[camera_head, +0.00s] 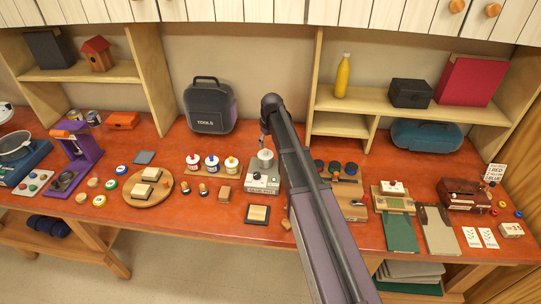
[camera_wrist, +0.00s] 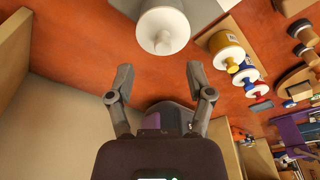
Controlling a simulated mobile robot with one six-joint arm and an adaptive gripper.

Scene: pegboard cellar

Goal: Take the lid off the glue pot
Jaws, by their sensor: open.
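The glue pot appears to be the pale grey pot (camera_head: 265,161) on a small white heater-like unit (camera_head: 262,181) at the middle of the bench. A pale lid with a round knob (camera_wrist: 163,38) sits on it and shows at the top of the wrist view. My gripper (camera_wrist: 160,72) is open and empty, its two fingers spread apart. The lid's knob is beyond the fingertips, not between them. In the head view my arm reaches over the bench just right of the pot, and the gripper's fingers are hard to make out.
Red, blue and yellow labelled pots (camera_head: 211,163) stand just left of the glue pot. A dark tool bag (camera_head: 209,106) stands behind, near the wall. Dark round knobs on a wooden stand (camera_head: 344,182) are right of my arm. A black-edged square pad (camera_head: 258,213) lies in front.

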